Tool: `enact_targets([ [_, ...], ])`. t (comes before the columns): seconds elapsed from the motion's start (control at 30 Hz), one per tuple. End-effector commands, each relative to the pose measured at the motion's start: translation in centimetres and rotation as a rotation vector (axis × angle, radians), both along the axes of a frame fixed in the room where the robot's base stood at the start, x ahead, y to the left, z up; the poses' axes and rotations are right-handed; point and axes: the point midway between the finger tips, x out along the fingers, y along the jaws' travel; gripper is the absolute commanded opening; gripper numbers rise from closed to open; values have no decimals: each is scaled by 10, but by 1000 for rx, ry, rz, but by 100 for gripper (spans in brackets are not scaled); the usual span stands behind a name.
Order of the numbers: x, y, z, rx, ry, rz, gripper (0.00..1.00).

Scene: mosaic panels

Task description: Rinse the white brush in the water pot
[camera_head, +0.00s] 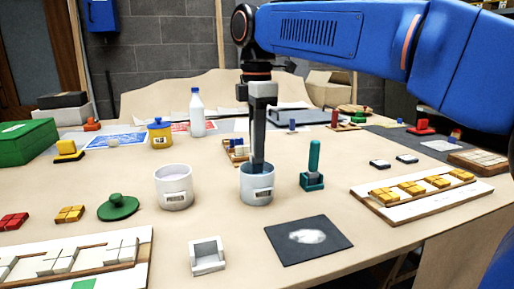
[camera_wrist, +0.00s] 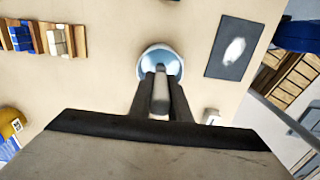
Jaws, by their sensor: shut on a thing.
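My gripper (camera_head: 258,164) points straight down into the mouth of a pale grey pot (camera_head: 256,194) with a label on its front. In the wrist view my gripper (camera_wrist: 160,78) is shut on the white brush (camera_wrist: 160,96), whose pale handle shows between the fingers. The pot (camera_wrist: 143,65) has pale blue water inside. The brush's lower end is hidden by the pot and fingers, so I cannot tell how deep it sits. A second labelled pot (camera_head: 174,193) with pale contents stands to the left.
An empty white holder (camera_head: 207,262) stands in front. A teal brush (camera_head: 314,156) stands in a teal holder (camera_head: 312,182) close on the right. A dark mat (camera_head: 288,250) with a white smear lies front right. Panels with tiles lie at both sides.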

Motion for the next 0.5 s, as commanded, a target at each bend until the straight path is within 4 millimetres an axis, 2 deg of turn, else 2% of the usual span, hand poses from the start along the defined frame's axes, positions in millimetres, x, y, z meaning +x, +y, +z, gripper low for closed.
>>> enact_targets([
  [0.5,0,0,34,1,-2,0,0],
])
